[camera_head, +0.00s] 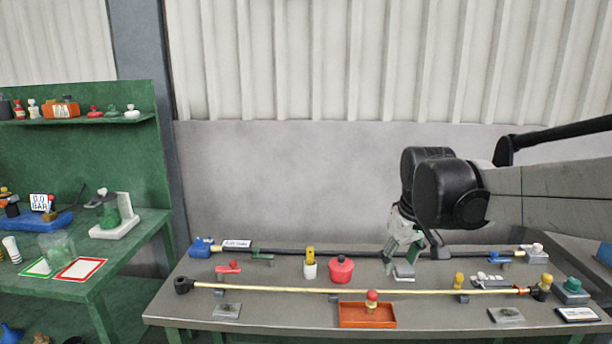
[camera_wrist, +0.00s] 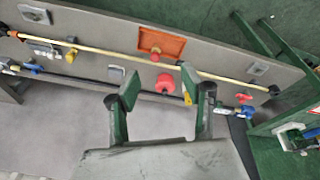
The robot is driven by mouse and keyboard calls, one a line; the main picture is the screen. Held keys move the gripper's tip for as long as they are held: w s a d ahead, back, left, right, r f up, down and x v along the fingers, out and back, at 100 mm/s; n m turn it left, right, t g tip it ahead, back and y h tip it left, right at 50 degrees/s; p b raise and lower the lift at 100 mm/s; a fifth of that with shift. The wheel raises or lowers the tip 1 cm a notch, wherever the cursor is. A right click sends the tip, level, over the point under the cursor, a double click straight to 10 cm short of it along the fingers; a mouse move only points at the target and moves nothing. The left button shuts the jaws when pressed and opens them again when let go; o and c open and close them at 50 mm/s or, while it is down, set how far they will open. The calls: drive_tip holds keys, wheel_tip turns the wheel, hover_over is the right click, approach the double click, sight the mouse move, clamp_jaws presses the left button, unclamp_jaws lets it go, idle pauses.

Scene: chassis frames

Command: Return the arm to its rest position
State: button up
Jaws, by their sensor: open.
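My arm reaches in from the right in the head view, with my gripper (camera_head: 408,252) hanging down over the back part of the grey table (camera_head: 270,318). In the wrist view my gripper (camera_wrist: 160,92) shows two green-padded fingers spread well apart. Nothing is held between them. A red pot (camera_head: 341,269) stands on the table to the left of my gripper in the head view; the pot (camera_wrist: 165,83) appears beyond the gap between the fingers in the wrist view. I cannot tell how high the fingertips are above the table.
A long yellow rod (camera_head: 400,292) and a black rod (camera_head: 310,252) run along the table. An orange tray (camera_head: 367,315) lies at the front. A green workbench (camera_head: 140,225) with a shelf (camera_head: 75,121) stands left. Open space lies above the table's left half.

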drive_tip(key=s+f+m+t, duration=0.3)
drive_tip(key=s+m+t, duration=0.1)
drive_tip(key=s, duration=1.7)
